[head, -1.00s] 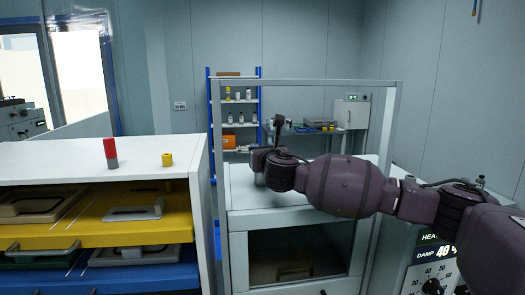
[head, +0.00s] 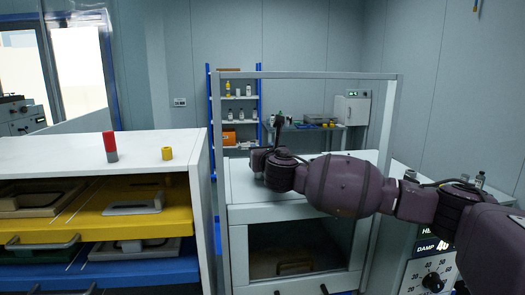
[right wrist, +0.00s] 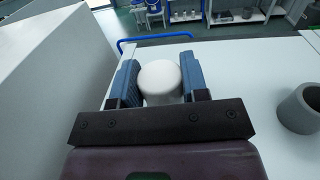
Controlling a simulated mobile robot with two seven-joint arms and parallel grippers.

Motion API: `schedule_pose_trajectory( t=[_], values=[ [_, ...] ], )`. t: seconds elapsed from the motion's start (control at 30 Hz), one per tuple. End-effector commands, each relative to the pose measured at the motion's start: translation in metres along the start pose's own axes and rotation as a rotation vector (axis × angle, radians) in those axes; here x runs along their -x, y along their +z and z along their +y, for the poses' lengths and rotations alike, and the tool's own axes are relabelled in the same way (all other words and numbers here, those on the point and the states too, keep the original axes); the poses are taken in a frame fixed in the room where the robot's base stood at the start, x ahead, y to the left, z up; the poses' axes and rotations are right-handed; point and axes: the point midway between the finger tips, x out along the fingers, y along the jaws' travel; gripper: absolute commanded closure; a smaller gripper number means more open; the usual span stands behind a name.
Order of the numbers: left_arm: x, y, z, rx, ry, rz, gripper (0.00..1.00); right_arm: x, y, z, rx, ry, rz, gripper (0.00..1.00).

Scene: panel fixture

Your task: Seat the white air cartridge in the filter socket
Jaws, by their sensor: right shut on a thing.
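The white air cartridge (right wrist: 160,78) is a round-topped white cylinder. It sits between the two blue fingers of my right gripper (right wrist: 158,85) in the right wrist view, and the gripper is shut on it. A thick grey ring (right wrist: 298,109), open at the top, stands on the white surface to the right of the gripper, apart from the cartridge; it looks like the filter socket. In the head view my right gripper (head: 257,163) is over the left part of the white bench top, and I cannot make out the cartridge or the ring there. My left gripper is not in view.
A framed white bench (head: 240,207) stands under my right arm; its upright posts are close by. A white cabinet (head: 50,152) with open yellow and blue drawers is on the left, carrying a red-and-grey cylinder (head: 110,147) and a yellow ring (head: 167,153). A dial panel (head: 432,270) is at right.

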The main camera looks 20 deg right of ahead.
Motion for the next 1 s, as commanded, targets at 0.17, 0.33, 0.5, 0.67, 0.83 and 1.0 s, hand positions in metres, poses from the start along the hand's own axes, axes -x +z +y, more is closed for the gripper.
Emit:
schedule_pose_trajectory(
  t=[0.17,0.33,0.5,0.67,0.83,1.0],
  values=[
    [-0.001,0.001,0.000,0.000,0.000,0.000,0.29,0.000,-0.005,0.000,0.000,0.000,0.002,0.87],
    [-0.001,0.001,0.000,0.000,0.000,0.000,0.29,0.000,-0.005,0.000,0.000,0.000,0.002,0.38],
    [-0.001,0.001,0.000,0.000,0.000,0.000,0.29,0.000,-0.004,0.000,0.001,0.000,0.001,0.29],
    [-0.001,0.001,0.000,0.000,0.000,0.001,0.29,0.000,-0.005,0.000,0.001,0.000,0.002,0.29],
    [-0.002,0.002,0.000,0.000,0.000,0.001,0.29,0.009,-0.005,-0.001,0.001,-0.001,0.002,0.29],
    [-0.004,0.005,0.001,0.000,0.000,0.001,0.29,0.031,-0.005,-0.001,0.002,0.001,0.001,0.29]
  ],
)
